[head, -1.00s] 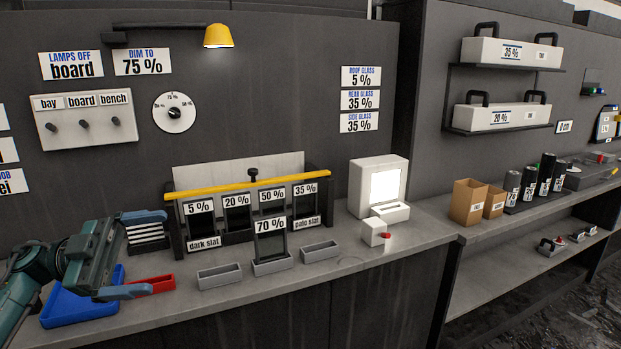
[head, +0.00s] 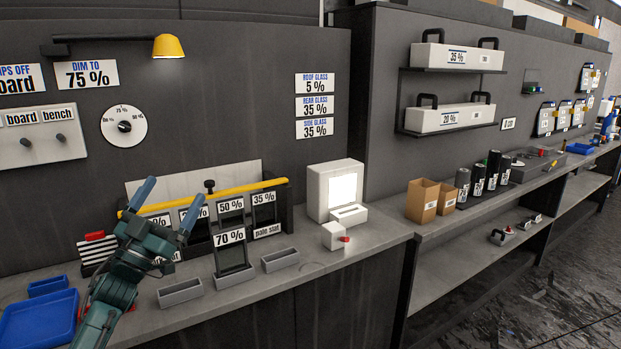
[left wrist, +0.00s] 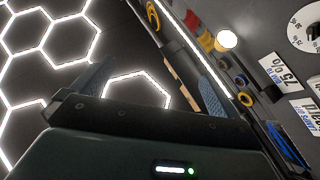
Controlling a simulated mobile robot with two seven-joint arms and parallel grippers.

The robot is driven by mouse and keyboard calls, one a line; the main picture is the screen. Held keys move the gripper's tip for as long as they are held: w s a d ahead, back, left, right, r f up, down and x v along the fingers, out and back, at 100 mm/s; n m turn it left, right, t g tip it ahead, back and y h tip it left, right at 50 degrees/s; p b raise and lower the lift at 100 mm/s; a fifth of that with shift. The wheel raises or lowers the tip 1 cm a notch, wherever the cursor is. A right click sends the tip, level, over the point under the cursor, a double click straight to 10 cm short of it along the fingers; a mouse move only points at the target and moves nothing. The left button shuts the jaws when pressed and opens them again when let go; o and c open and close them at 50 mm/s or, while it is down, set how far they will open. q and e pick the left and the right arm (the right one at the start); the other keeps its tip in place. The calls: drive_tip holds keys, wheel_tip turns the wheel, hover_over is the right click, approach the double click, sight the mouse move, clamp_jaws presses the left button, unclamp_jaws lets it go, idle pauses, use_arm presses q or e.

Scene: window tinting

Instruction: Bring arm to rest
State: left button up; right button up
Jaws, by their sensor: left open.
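My left gripper (head: 162,208) is open and empty, with its two blue fingers pointing up. In the head view it is above the left part of the bench (head: 205,308), in front of the rack of tint samples. It hides part of that rack's left end. In the left wrist view the open fingers (left wrist: 150,85) show with nothing between them, against hexagonal ceiling lights. My right gripper is not in view.
A yellow bar (head: 240,192) crosses the sample rack. A 70 % sample (head: 230,237) stands in front of it. A blue tray (head: 40,320) is at the left, small grey trays (head: 180,292) are near the gripper, and a white light box (head: 333,190) stands right.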

use_arm(q)
drive_tip(key=w+a+f+n+g+y, duration=0.3)
drive_tip(key=a+f+y, duration=0.1)
drive_tip(key=f+y, duration=0.3)
drive_tip(key=w+a+f+n+g+y, duration=0.2)
drive_tip(key=w+a+f+g+y, duration=0.1)
drive_tip(key=a+f+y, duration=0.3)
drive_tip(key=s+d+f+m+g+h, duration=0.1)
drive_tip(key=s+d+f+g+h, duration=0.1)
drive_tip(key=s+d+f, duration=0.65)
drive_tip(key=s+d+f+g+h, duration=0.1)
drive_tip(key=s+d+f, duration=0.4)
drive_tip(key=s+f, duration=0.55)
drive_tip(key=s+d+f+g, duration=0.1)
drive_tip(key=s+d+f, duration=0.1)
drive_tip(key=s, duration=0.5)
drive_tip(key=s+d+f+g+h, duration=0.1)
drive_tip(key=s+d+f, duration=0.2)
drive_tip(key=s, duration=0.4)
drive_tip(key=s+d+f+g+h, duration=0.1)
drive_tip(key=s+d+f, duration=0.1)
drive_tip(key=s+d, duration=0.2)
drive_tip(key=s, duration=0.3)
drive_tip(key=shift+f+n+g, duration=0.3)
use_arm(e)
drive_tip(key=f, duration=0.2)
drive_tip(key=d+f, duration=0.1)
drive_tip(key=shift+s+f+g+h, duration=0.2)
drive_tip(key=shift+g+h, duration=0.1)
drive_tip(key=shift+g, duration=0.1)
